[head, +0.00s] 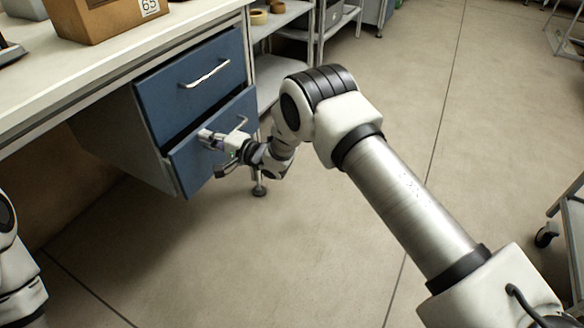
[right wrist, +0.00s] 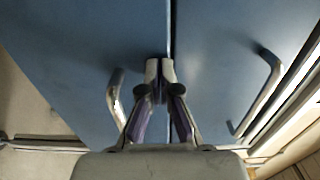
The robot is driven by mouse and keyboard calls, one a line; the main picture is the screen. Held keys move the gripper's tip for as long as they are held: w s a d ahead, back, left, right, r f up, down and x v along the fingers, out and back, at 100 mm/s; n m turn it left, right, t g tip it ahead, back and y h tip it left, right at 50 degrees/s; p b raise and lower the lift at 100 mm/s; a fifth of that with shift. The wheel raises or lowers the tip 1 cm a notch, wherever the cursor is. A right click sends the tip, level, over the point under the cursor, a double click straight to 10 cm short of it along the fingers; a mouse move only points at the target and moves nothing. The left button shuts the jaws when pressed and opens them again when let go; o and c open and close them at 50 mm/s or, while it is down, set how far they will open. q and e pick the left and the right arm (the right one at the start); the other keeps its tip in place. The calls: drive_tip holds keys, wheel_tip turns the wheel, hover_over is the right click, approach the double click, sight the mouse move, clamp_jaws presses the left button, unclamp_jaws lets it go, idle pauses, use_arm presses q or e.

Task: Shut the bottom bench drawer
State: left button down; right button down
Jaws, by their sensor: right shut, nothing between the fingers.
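The bottom drawer (head: 188,172) has a blue front and a metal bar handle, and sits under the top drawer in the bench. Its front looks slightly forward of the top drawer's front. My right gripper (head: 206,138) is shut and empty, with its fingertips at the bottom drawer's front, beside the handle. In the right wrist view the closed fingertips (right wrist: 160,66) are at the bottom drawer's panel (right wrist: 70,60), near the seam between the drawers. Whether they touch it I cannot tell. The bottom handle (right wrist: 114,96) is partly hidden by a finger. My left gripper is not in view.
The blue top drawer (head: 180,98) looks shut, with its own handle (head: 205,75). The bench top (head: 110,70) carries a cardboard box (head: 105,18). A shelf rack (head: 285,20) with tape reels stands behind. A cart (head: 570,225) is at the right. The floor between is clear.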

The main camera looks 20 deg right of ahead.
sight(196, 131)
drive_tip(key=x, duration=0.4)
drive_tip(key=shift+b, duration=0.3)
drive_tip(key=shift+r, duration=0.2)
drive_tip(key=shift+r, duration=0.15)
